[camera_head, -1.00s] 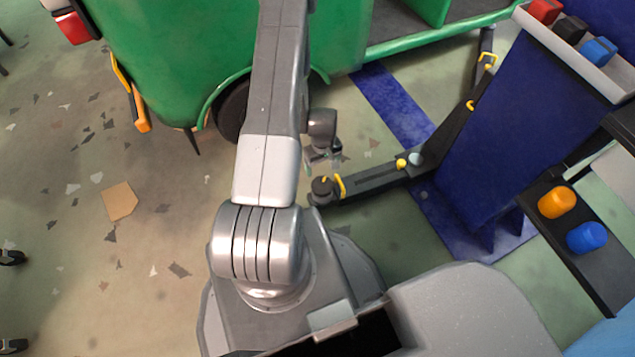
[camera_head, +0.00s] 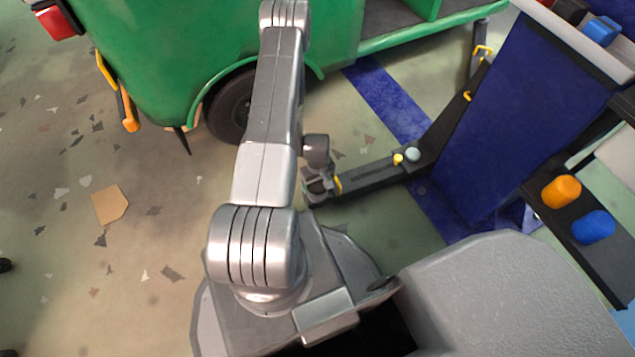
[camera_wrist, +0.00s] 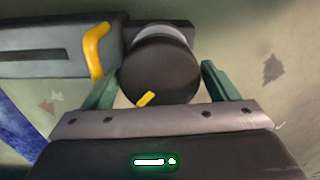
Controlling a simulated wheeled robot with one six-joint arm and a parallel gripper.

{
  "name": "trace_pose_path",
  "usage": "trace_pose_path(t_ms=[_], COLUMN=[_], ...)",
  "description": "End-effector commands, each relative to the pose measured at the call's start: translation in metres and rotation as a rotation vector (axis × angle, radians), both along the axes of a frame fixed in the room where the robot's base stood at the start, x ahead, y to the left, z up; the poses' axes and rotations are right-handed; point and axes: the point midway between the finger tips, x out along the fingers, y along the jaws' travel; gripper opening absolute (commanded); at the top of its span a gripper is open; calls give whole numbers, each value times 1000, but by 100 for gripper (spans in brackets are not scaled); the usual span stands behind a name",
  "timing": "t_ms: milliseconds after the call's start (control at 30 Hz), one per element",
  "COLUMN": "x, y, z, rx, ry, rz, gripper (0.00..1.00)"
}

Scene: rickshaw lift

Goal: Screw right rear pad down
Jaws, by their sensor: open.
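The pad (camera_wrist: 160,75) is a round dark disc with a yellow mark on its top, at the end of a dark lift arm (camera_wrist: 55,45). In the wrist view my gripper (camera_wrist: 155,80) is open, with one green finger at each side of the pad. The left finger is close to the pad's edge, and a small gap shows at the right finger. In the head view my gripper (camera_head: 318,185) is over the end of the lift arm (camera_head: 375,174) and mostly hides the pad. A yellow bracket (camera_wrist: 96,50) stands beside the pad.
The green rickshaw (camera_head: 170,50) with its rear wheel (camera_head: 230,105) is behind my arm. A blue lift post (camera_head: 510,110) stands at the right. An orange knob (camera_head: 561,190) and a blue knob (camera_head: 593,227) sit on a dark ledge. Open floor lies at the left.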

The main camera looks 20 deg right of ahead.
Motion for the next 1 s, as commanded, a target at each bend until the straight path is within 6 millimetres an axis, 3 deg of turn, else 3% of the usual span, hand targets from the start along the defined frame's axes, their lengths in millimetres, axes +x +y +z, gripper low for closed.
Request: trace_pose_path(t_ms=[167,300,333,667,1000], x=[0,0,0,0,0], y=[0,0,0,0,0], z=[0,0,0,0,-1], rx=[0,0,0,0,-1], ry=[0,0,0,0,0], rz=[0,0,0,-44,-273], gripper=[79,51,49,49,49])
